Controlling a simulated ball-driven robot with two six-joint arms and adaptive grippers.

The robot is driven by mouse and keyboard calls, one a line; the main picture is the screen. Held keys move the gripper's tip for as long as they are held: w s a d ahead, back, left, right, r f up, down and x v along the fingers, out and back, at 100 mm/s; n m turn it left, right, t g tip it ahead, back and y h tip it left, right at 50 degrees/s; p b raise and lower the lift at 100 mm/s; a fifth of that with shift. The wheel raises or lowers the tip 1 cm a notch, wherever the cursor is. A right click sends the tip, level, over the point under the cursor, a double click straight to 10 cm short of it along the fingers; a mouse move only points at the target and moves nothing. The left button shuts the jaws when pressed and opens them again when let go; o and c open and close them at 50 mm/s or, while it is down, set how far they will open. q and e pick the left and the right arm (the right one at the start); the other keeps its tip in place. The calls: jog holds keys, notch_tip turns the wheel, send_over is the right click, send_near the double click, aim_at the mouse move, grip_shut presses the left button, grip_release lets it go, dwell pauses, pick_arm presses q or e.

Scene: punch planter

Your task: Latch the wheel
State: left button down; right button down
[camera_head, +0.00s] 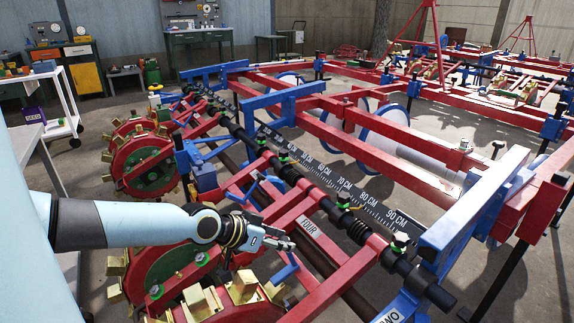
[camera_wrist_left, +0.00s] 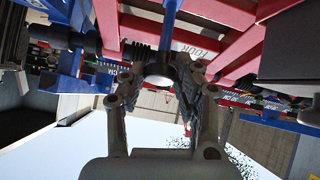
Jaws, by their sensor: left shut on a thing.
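The planter's punch wheels are red and green with brass-coloured cups around the rim. One wheel (camera_head: 165,270) is partly behind my left arm, and another wheel (camera_head: 145,160) stands farther back. My left gripper (camera_head: 284,243) is beside the red arm labelled FOUR (camera_head: 309,232). In the left wrist view, its fingers (camera_wrist_left: 163,78) are closed around the lower end of a blue latch handle (camera_wrist_left: 168,32). Part of a blue handle (camera_head: 287,267) shows just below the gripper in the head view. The fingers hide the latch's exact seating. My right gripper is not in view.
A black ruler bar with CM marks (camera_head: 330,178) runs along the red planter frame (camera_head: 340,285). Blue brackets (camera_head: 470,205) stand at the right. A white cart (camera_head: 62,130) and a workbench (camera_head: 200,36) are at the back left.

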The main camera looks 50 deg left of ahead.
pick_arm(q)
jog(key=shift+s+f, duration=0.3)
jog(key=shift+s, duration=0.15)
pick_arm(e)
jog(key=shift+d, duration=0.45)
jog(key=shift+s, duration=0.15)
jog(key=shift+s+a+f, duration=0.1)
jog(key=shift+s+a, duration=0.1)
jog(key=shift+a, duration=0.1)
pick_arm(q)
jog(key=c, duration=1.2)
grip_release()
jog(key=shift+s+a, duration=0.1)
jog(key=shift+o, duration=1.2)
jog(key=s+a, duration=0.1)
jog(key=s, duration=1.1)
jog(key=shift+s+r, duration=0.35)
jog(key=shift+r, duration=0.1)
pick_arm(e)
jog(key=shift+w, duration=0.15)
